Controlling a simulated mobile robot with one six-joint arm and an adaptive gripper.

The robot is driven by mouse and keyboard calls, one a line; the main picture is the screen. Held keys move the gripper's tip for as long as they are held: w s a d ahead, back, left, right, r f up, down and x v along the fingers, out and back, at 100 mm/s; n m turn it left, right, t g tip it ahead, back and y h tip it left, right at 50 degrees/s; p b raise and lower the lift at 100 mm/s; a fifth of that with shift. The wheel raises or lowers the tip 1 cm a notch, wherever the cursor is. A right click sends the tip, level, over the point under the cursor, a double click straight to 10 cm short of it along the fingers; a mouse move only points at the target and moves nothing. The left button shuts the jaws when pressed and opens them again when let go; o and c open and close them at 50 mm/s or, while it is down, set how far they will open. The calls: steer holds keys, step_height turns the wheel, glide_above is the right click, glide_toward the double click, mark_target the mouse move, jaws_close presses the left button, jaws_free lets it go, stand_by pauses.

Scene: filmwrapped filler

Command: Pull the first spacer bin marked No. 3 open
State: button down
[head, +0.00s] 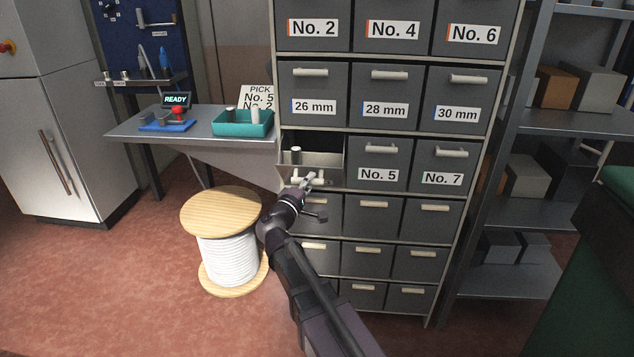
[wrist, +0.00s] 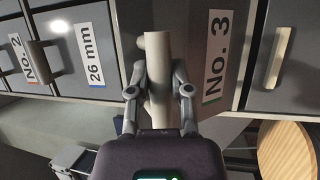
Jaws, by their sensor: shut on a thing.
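The No. 3 bin (wrist: 192,35) shows its label (wrist: 217,55) upturned sideways in the wrist view. In the head view the bin (head: 328,161) stands pulled out of the cabinet's left column, below the 26 mm bin. Its inside shows, with a small grey cylinder (head: 296,155) at the left. My gripper (head: 313,180) is at the bin's front and hides its label there. In the wrist view my gripper (wrist: 158,91) is shut on the pale bar handle (wrist: 157,55), one finger on each side.
The cabinet's other bins, such as No. 5 (head: 379,161) and 26 mm (head: 315,92), are shut. A cable spool (head: 228,258) stands on the floor left of my arm. A bench (head: 205,131) with a teal tray (head: 243,131) is at the left. Open shelving (head: 571,122) is at the right.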

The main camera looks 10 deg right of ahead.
steer(key=shift+w+a+r, duration=0.1)
steer(key=shift+a, duration=0.15)
steer(key=c, duration=0.5)
jaws_free()
steer(key=shift+a, duration=0.15)
steer(key=shift+c, duration=0.2)
steer(key=shift+d, duration=0.2)
steer(key=shift+s, duration=0.2)
